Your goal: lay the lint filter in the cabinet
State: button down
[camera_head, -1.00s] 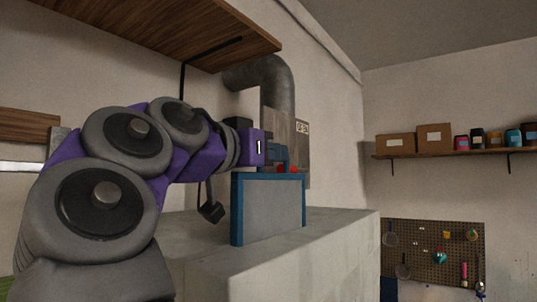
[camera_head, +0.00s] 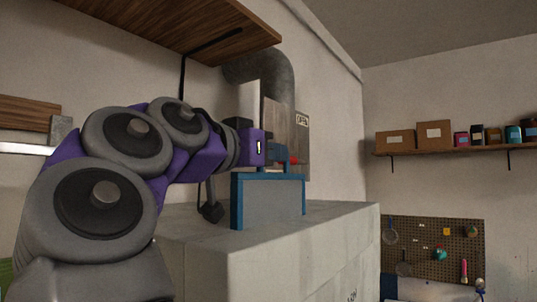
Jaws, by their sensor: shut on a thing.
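The lint filter (camera_head: 270,204), a flat grey panel in a blue frame, stands upright in front of me. My gripper (camera_head: 281,166) is shut on its top edge. The fingertips are small and partly hidden by the wrist. The filter hangs in front of or just over the top of a pale block (camera_head: 330,222); I cannot tell whether it touches it. A grey metal box or panel (camera_head: 302,150) with a small label is on the wall behind my gripper. I cannot tell whether this is the cabinet; no open compartment shows.
A thick grey duct (camera_head: 284,80) bends down behind my gripper. A wooden shelf (camera_head: 190,25) overhangs above my arm. A red knob-like part (camera_head: 293,160) shows just right of my gripper. A shelf (camera_head: 440,149) with boxes and jars and a pegboard (camera_head: 450,257) are at the right.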

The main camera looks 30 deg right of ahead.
jog(key=shift+f, duration=0.35)
jog(key=c, duration=1)
grip_release()
